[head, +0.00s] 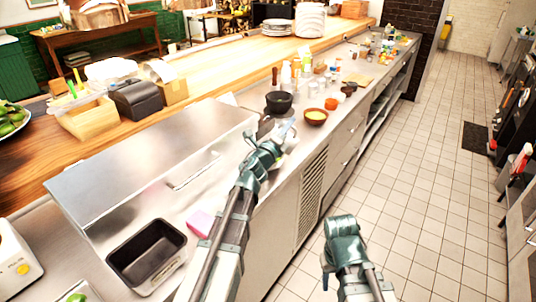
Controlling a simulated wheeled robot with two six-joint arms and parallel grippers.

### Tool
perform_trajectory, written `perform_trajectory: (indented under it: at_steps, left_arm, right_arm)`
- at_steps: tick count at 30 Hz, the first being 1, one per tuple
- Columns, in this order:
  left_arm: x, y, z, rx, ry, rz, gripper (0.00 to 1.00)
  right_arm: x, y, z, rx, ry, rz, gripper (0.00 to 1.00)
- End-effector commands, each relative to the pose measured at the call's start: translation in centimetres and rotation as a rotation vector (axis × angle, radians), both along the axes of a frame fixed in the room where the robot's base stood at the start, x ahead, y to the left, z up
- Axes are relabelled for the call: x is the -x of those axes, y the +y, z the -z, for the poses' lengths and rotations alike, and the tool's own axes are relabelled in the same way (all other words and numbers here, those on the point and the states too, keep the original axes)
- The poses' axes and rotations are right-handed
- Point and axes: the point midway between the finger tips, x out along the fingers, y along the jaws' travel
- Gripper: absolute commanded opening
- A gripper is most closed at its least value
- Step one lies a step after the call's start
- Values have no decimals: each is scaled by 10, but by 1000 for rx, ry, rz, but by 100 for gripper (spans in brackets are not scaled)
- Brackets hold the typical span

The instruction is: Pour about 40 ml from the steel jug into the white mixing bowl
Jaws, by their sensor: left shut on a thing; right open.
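My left gripper (272,147) reaches over the steel counter and is shut on a small shiny piece, which I take to be the steel jug (285,129). The gripper hides much of it, and I cannot tell its tilt or whether liquid is flowing. A pale patch just beyond and below the gripper, likely the white mixing bowl (290,143), is mostly hidden behind the gripper and jug. I cannot see into it. My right gripper (342,228) is open and empty, held over the tiled floor in front of the counter.
A black pot (279,102) and an orange-filled brown bowl (315,117) stand just beyond the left gripper. Bottles and small containers crowd the counter farther back.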

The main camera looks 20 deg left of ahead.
Motion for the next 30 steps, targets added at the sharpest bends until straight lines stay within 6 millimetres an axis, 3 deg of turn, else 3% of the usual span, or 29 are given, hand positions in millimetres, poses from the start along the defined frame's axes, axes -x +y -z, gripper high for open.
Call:
perform_trajectory:
  at_steps: [30]
  left_arm:
    - [4,-16,1,42,7,0,0]
  right_arm:
    - [0,0,2,0,0,0,50]
